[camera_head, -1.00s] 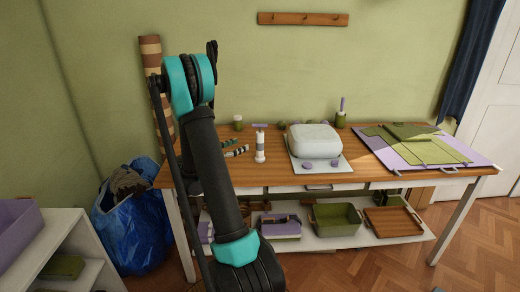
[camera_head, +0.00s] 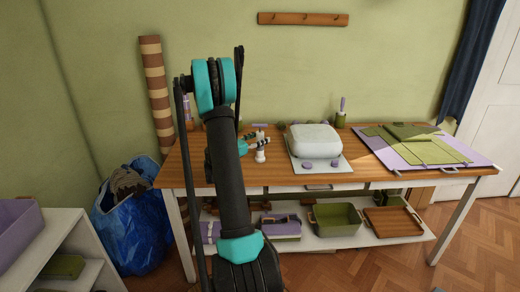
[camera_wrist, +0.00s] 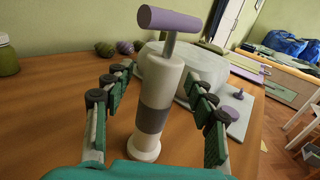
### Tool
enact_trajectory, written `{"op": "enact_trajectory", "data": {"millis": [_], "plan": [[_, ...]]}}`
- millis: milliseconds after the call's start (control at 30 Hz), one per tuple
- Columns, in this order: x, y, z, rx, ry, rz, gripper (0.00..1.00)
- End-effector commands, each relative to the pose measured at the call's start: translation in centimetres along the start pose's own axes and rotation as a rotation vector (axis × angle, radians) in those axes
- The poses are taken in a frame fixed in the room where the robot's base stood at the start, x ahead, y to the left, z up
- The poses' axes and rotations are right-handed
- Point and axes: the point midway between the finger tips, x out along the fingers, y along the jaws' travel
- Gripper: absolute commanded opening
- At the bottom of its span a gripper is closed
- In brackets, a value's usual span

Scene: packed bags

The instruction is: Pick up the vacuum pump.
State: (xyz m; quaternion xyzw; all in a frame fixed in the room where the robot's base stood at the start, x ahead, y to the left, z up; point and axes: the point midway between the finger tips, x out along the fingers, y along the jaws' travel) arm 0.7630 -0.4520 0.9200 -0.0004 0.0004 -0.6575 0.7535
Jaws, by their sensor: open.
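The vacuum pump (camera_wrist: 158,105) stands upright on the wooden table in the wrist view. It has a white body with a grey band and a purple T-handle on a thin rod. My gripper (camera_wrist: 160,105) is open, with one finger on each side of the pump's body and gaps showing between fingers and pump. In the head view the pump (camera_head: 261,155) is small and partly covered by my gripper (camera_head: 250,143), which is at its left side.
A rounded white container (camera_head: 314,141) stands on a pale board (camera_head: 338,166) close behind and right of the pump. Purple knobs (camera_wrist: 229,113) lie on that board. A green jar (camera_wrist: 6,58) stands at far left. Purple and green panels (camera_head: 440,165) lie at the table's right.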

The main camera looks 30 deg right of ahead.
Motion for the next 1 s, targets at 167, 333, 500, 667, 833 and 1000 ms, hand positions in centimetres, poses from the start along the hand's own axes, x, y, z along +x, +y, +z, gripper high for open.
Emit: {"op": "enact_trajectory", "data": {"millis": [167,333,500,667,833,1000], "plan": [[0.37,0.01,0.01,0.0,0.0,0.0,0.56],[0.35,0.01,0.01,0.0,0.0,0.0,0.44],[0.34,0.01,0.01,0.0,0.0,0.0,0.23],[0.33,0.02,0.01,0.0,0.0,0.0,0.03],[0.33,0.01,0.01,0.0,0.0,0.0,0.0],[0.33,0.02,0.03,0.0,0.0,0.0,0.0]]}}
